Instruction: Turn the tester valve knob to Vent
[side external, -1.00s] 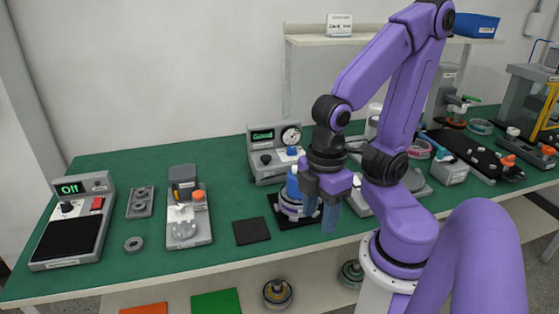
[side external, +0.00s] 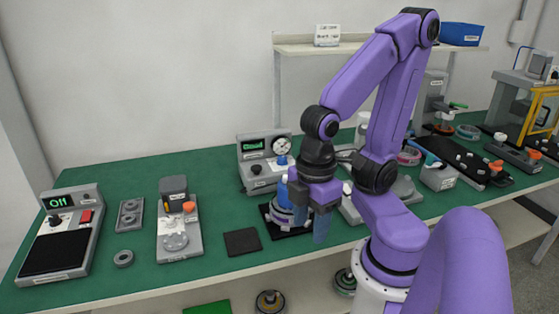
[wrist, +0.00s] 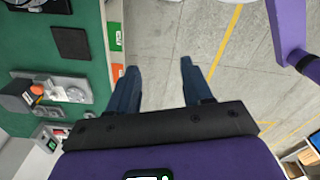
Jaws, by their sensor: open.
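The tester (side external: 265,160) is a grey box with a green-lit display and a round dial gauge (side external: 281,146), standing at the back of the green bench. A dark knob (side external: 256,169) shows low on its front, and a blue part (side external: 282,160) sits below the gauge. The knob's setting and labels are too small to read. My gripper (side external: 308,218) is in front and to the right of the tester, pointing down near the bench's front edge. In the wrist view my gripper (wrist: 159,68) is open and empty above the floor. The tester is not identifiable there.
A hub motor part (side external: 280,217) on a dark mat is just left of my gripper. A flat black pad (side external: 242,242), a grey fixture (side external: 178,240) and a scale reading Off (side external: 58,245) are further left. Other equipment fills the right of the bench.

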